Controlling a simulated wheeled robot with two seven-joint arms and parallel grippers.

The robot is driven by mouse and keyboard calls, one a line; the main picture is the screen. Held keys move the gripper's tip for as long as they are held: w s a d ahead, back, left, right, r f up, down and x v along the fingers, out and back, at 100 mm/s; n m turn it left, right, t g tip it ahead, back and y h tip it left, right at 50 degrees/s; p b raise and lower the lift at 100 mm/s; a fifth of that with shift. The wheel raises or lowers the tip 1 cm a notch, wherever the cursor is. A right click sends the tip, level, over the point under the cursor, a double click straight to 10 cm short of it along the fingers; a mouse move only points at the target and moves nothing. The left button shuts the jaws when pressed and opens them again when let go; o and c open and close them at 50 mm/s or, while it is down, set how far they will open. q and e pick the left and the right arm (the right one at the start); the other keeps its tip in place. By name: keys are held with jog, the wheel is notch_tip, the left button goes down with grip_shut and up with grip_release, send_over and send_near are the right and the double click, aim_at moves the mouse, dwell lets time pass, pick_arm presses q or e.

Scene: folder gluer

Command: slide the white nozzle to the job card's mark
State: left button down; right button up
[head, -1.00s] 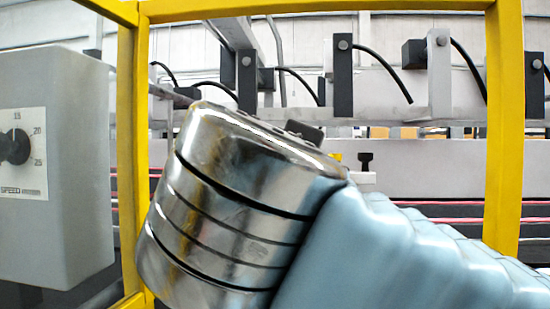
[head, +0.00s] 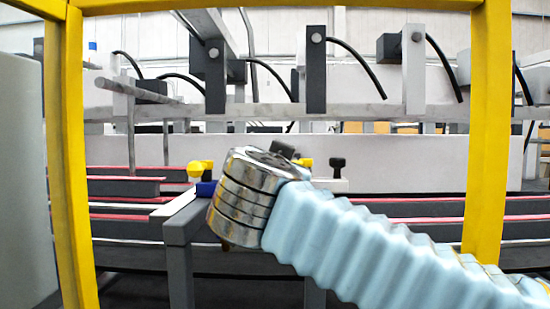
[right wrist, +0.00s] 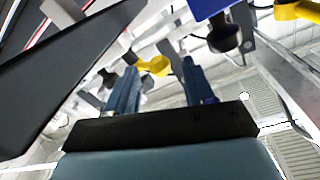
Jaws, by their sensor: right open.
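The white nozzle (head: 413,70) hangs upright from the rail at the upper right of the head view, with a bolt near its top and a black hose beside it. Two dark nozzles (head: 316,70) hang to its left. My right arm reaches in from the lower right, below the nozzles, and its hand is hidden behind the wrist. In the right wrist view my right gripper (right wrist: 162,82) has its two blue fingers apart with nothing held between them. My left gripper is in neither current view. I cannot make out the job card or its mark.
Yellow guard posts (head: 490,130) stand on both sides of the opening. A grey bar (head: 270,115) runs behind the nozzles. A black knob (head: 337,164), a yellow knob (head: 195,170) and a blue block (head: 205,188) sit near my wrist. Red-edged belts (head: 400,208) run across below.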

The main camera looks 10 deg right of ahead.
jog(key=shift+w+d, duration=0.25)
jog(key=shift+w, duration=0.25)
jog(key=shift+c, duration=0.2)
grip_shut()
